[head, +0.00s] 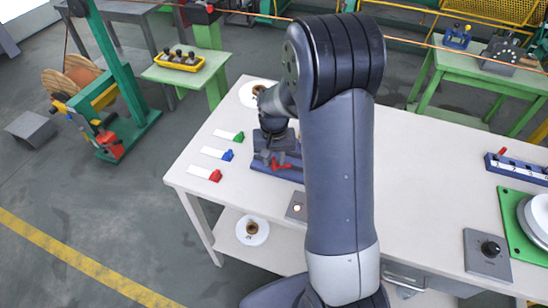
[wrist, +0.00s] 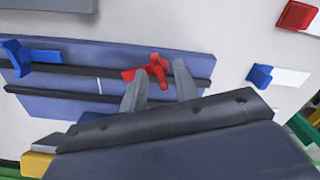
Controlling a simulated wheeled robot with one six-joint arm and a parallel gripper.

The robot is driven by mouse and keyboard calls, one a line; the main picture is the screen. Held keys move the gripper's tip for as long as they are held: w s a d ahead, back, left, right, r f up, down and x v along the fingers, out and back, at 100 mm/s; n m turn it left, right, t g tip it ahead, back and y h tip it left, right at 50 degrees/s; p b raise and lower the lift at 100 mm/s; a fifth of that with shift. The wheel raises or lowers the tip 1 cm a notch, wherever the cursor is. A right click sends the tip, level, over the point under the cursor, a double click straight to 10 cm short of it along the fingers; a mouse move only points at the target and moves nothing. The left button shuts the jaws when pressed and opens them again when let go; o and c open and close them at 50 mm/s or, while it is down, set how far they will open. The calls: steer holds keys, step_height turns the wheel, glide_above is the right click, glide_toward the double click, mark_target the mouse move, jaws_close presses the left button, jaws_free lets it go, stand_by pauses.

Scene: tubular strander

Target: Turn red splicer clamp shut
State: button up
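The splicer (head: 262,169) is a blue block on the white bench, partly hidden behind my arm in the head view. In the wrist view its blue plate (wrist: 90,57) carries dark rails. The red splicer clamp (wrist: 150,72) sits on the rail by my fingertips; its red lever also shows in the head view (head: 281,166). A blue clamp (wrist: 18,56) sits at the plate's left end. My gripper (wrist: 160,74) is open, with its two grey fingers apart and the red clamp at and between their tips. I cannot tell whether they touch it.
Red (head: 215,176), blue (head: 228,155) and green (head: 239,136) pieces with white tags lie left of the splicer. A small plate with a light (head: 297,208) is near the front edge. A numbered blue rack (head: 518,169) and a knob box (head: 488,252) stand at right.

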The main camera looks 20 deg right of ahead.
jaws_close()
stand_by(0.5)
steer(key=n+b, duration=0.2)
steer(key=n, duration=0.7)
steer(key=shift+n+b, duration=0.3)
steer(key=shift+n, duration=1.7)
jaws_free()
